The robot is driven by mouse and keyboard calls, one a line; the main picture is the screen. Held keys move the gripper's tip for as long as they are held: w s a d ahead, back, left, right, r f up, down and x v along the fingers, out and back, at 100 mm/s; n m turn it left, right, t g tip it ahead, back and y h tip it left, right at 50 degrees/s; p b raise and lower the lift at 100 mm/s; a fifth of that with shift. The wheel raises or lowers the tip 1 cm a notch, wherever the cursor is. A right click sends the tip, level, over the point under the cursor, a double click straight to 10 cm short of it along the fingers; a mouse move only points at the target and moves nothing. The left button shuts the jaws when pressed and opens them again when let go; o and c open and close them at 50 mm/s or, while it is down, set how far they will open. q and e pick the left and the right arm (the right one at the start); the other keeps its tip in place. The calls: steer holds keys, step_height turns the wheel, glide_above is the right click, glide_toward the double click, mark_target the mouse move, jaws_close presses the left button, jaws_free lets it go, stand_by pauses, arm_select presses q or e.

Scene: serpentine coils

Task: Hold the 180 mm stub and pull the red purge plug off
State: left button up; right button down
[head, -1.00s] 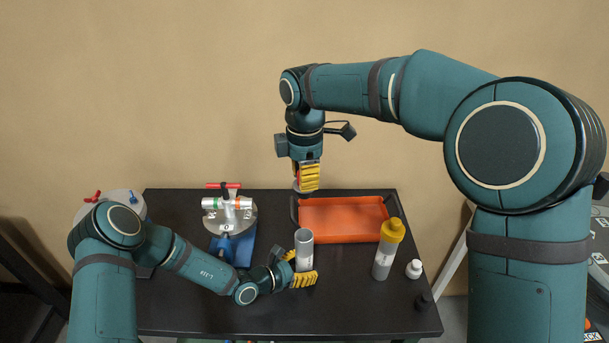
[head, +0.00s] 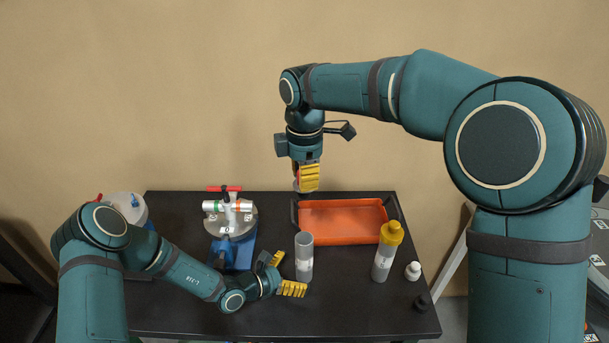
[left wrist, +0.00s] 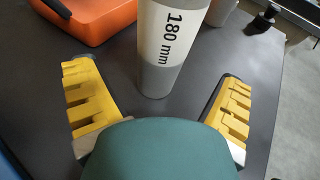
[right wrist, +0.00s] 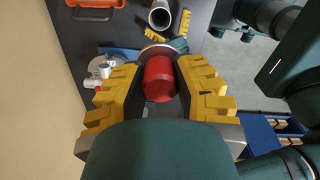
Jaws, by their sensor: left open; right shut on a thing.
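The 180 mm stub (head: 304,258) is a grey tube with a white label, standing upright on the black table. In the left wrist view the stub (left wrist: 168,50) shows its "180 mm" label beyond my fingers. My left gripper (head: 281,275) is open beside the stub, with the stub ahead of its fingertips and apart from them. It also shows in the left wrist view (left wrist: 158,95). My right gripper (head: 308,178) is shut on the red purge plug (right wrist: 158,80), high above the back of the table. The open tube end (right wrist: 159,15) shows below in the right wrist view.
An orange tray (head: 342,238) lies behind and right of the stub. A yellow-capped bottle (head: 387,255), a small white bottle (head: 413,271) and a dark small item (head: 421,301) stand at right. A blue-based fixture (head: 233,245) with a red handle stands at left.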

arm_select(q)
steer(key=shift+v, duration=2.75)
steer(key=shift+s, duration=0.1)
